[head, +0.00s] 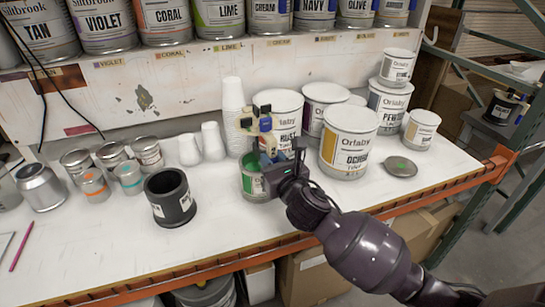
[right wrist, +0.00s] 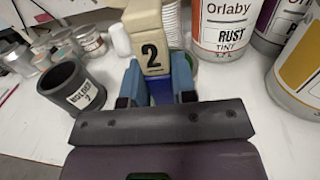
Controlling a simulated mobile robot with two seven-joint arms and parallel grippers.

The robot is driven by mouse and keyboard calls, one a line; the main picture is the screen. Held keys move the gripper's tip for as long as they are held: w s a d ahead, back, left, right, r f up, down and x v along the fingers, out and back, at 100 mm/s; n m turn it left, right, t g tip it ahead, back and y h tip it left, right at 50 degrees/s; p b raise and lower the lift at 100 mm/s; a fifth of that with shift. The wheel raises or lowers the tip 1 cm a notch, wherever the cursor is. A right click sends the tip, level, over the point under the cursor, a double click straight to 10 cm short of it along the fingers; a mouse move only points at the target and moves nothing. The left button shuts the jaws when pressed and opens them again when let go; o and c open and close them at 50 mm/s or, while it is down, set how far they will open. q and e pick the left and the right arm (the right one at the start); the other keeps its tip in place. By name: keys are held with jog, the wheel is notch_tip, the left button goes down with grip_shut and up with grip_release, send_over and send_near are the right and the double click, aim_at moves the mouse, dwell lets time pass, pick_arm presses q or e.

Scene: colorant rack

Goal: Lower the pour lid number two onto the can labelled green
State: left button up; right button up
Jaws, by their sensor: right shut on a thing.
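The pour lid number two (right wrist: 151,50) has a beige block marked 2 above blue parts. It also shows in the head view (head: 263,108). My right gripper (right wrist: 157,90) is shut on it and holds it upright. My left gripper is not in view.
A dark holder cup (head: 170,197) stands left of the can. White stacked cups (head: 232,105), the RUST can (head: 287,105) and the OCHRE can (head: 347,145) stand close behind and right. The front bench is clear.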

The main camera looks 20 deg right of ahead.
jog(key=shift+f+b, duration=2.7)
jog(key=shift+f, duration=2.5)
jog(key=shift+f, duration=0.2)
jog(key=shift+f, duration=0.4)
jog(key=o, duration=1)
